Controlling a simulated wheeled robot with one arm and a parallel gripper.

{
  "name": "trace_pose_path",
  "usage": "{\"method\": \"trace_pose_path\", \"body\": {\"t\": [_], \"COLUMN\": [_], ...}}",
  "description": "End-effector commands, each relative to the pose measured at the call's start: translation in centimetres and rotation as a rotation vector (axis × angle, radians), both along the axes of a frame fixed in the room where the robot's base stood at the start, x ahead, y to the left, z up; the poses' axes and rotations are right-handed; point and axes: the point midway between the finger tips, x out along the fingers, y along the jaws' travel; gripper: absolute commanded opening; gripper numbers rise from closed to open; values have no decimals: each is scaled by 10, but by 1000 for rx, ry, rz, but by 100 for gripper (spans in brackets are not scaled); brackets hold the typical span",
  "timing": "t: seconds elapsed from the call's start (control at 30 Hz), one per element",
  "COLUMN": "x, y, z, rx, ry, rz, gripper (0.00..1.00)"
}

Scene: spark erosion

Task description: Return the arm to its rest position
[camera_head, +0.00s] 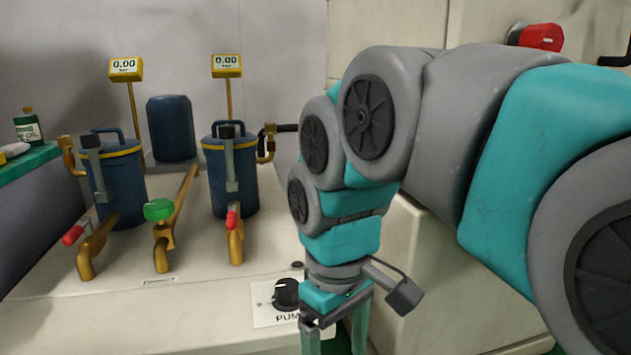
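My arm reaches in from the right side of the head view and bends down near the middle. My gripper (336,339) points downward at the bottom edge, just right of the black pump knob (286,294). The fingertips are cut off by the frame edge.
A pale bench holds two blue canisters (233,192) (121,187), a dark blue container (171,128), brass pipes with a green valve handle (158,209) and red-tipped levers, and two yellow gauges reading 0.00. A green shelf (30,160) with a bottle is at left. A red knob (541,37) is upper right.

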Motion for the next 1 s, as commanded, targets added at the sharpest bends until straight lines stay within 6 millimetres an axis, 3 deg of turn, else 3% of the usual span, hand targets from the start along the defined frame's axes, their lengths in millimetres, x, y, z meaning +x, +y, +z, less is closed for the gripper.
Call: {"method": "trace_pose_path", "body": {"t": [0.3, 0.5, 0.7, 1.0], "x": [-52, -95, -118, -120], "y": [-81, -112, -122, -123], "z": [-88, -138, -162, -163], "rx": [-30, -44, -49, -49], "ry": [57, 87, 101, 101], "rz": [-387, -603, -707, -718], "gripper": [84, 84, 84, 84]}}
